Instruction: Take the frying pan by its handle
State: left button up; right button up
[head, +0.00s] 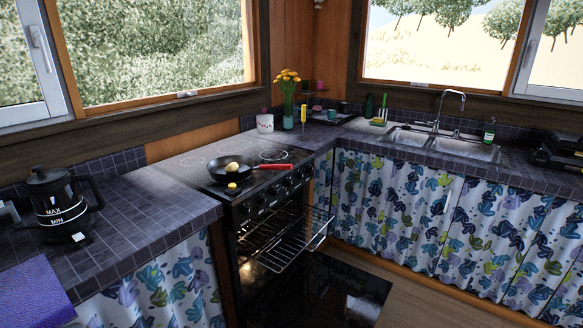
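A black frying pan (227,172) sits on the front part of the stove top (196,158). Its red handle (272,166) points to the right, over the front right part of the stove. A pale yellowish round item (233,166) lies in the pan. A small yellow item (232,186) shows at the pan's near edge; I cannot tell whether it touches the pan. Neither of my grippers is in the head view.
The oven below is open, with a wire rack (283,241) sticking out. A black kettle (61,205) stands on the left tiled counter (150,208). A white pot (265,123) and a flower vase (288,108) stand behind the stove. A sink (462,147) is at right. Floor before the curtained cabinets is clear.

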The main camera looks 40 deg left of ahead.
aim_at(216, 168)
jog(key=z, duration=0.7)
jog(key=i, duration=1.85)
jog(key=u, duration=1.25)
jog(key=i, duration=0.7)
jog(key=u, duration=0.7)
